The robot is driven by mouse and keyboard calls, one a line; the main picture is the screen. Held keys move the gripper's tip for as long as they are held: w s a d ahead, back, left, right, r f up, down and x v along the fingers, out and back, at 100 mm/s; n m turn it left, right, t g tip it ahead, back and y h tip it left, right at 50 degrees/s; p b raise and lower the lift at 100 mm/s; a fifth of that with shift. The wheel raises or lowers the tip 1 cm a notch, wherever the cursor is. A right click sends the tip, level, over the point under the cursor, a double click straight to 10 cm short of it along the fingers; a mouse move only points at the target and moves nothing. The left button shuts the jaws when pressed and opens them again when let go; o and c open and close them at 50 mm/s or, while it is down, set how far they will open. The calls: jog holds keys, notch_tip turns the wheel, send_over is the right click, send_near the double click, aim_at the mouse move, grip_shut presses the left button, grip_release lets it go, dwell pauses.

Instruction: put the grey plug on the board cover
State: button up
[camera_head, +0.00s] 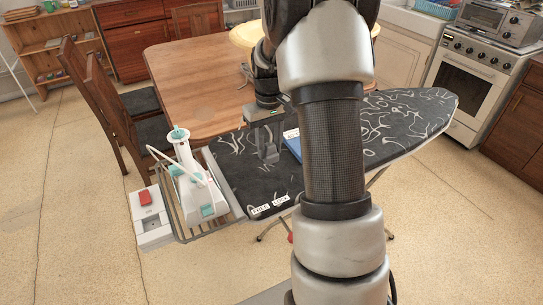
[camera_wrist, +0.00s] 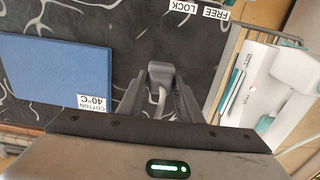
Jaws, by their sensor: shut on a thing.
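The grey plug (camera_wrist: 161,72) is between the fingertips of my gripper (camera_wrist: 160,92), which is shut on it. A pale grey cord (camera_wrist: 161,103) runs from the plug back between the fingers. The board cover (camera_head: 412,120) is black with white squiggles and covers the ironing board; it also fills much of the wrist view (camera_wrist: 120,30). In the head view my gripper (camera_head: 266,148) is over the left part of the cover. I cannot tell whether the plug touches the cover.
A blue item (camera_wrist: 55,68) labelled "COTTON 40°C" lies on the cover beside my gripper. A white and teal iron (camera_head: 190,185) stands on a wire rack left of the board. "FREE" and "LOCK" labels (camera_head: 270,206) mark the near edge. A wooden table (camera_head: 200,75) is behind.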

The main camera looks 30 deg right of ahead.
aim_at(270, 157)
jog(key=shift+f, duration=1.8)
jog(key=shift+f+b, duration=0.15)
jog(key=shift+b, duration=0.15)
jog(key=o, duration=1)
jog(key=shift+o, duration=0.2)
